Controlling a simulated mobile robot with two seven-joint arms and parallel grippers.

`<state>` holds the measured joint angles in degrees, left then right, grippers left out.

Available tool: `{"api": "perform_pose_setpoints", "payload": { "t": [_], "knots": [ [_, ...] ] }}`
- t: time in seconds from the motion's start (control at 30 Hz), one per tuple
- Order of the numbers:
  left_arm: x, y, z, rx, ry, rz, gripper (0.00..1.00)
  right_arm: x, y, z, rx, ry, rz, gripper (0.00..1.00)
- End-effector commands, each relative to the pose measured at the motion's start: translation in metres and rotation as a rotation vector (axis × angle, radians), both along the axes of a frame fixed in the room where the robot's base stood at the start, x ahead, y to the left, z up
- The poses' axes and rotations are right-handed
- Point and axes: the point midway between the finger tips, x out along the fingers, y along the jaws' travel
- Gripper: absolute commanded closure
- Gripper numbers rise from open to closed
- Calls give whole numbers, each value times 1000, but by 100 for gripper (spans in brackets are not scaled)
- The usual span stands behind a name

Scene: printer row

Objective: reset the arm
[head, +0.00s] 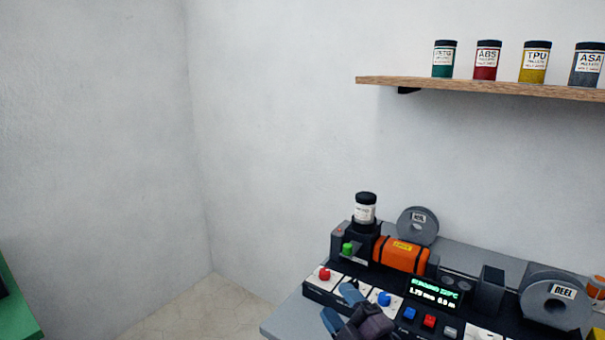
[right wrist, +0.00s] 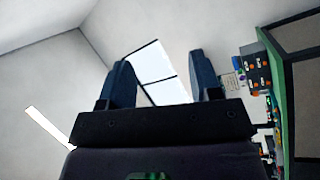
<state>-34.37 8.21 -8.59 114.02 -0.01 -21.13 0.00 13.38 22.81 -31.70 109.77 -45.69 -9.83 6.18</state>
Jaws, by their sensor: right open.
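My right gripper (head: 340,306) shows at the bottom of the head view, in front of the control panel of a filament machine (head: 318,292). Its two blue fingers are spread apart. In the right wrist view the gripper (right wrist: 160,85) is open with nothing between its fingers. My left gripper is not in either view.
The machine carries a red knob (head: 324,273), a blue knob (head: 384,298), an orange barrel (head: 401,255), a lit display (head: 434,289) and a grey reel (head: 556,298). A wooden shelf (head: 480,88) holds several labelled jars. Floor (head: 205,308) is clear left of the machine.

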Motion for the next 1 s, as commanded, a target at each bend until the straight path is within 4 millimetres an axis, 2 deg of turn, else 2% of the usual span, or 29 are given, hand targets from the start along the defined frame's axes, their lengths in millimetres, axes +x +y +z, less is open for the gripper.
{"api": "perform_pose_setpoints", "payload": {
  "t": [0.1,0.27,0.37,0.5,0.7,1.0],
  "knots": [
    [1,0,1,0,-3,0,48,-14,-43,-20,143,181,-194,42],
    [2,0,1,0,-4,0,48,-47,-100,-57,297,445,-441,42],
    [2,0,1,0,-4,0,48,-78,-132,-84,378,623,-585,42],
    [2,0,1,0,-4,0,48,-135,-167,-118,469,884,-763,42],
    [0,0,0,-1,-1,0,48,-207,-193,-145,539,1168,-922,42],
    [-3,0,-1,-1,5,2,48,-276,-204,-158,581,1421,-1035,42]
  ]
}}
